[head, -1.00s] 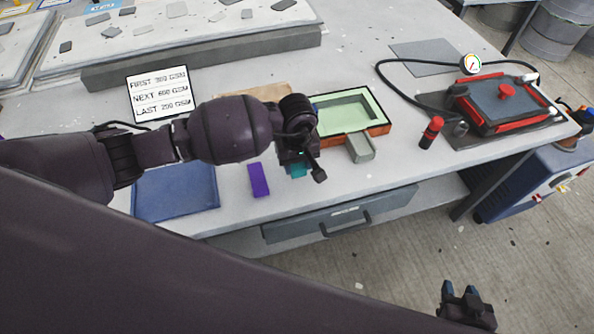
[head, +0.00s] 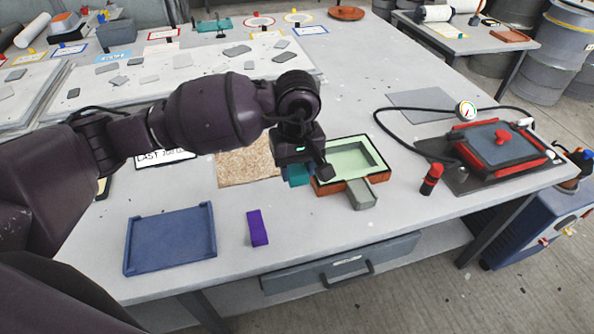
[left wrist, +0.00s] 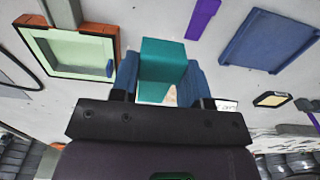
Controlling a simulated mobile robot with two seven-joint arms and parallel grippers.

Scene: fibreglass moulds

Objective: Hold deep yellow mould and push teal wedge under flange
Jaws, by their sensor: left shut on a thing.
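The teal wedge (head: 297,174) is between the fingers of my left gripper (left wrist: 162,82), which is shut on it; it shows well in the left wrist view (left wrist: 163,58). The wedge is just left of the mould (head: 330,184) in the head view. The mould is pale green inside with orange-brown outer sides, and no deep yellow shows clearly. In the left wrist view the mould (left wrist: 110,42) is close beside one finger; I cannot tell whether they touch. My left gripper hides the mould's near left corner in the head view. My right gripper is out of view.
A grey block (head: 362,196) sits against the mould's front side. A purple bar (head: 257,228) and a blue tray (head: 170,240) lie to the left. A tan mat (head: 240,168) lies behind my gripper. A red-framed device (head: 500,147) with a hose stands right.

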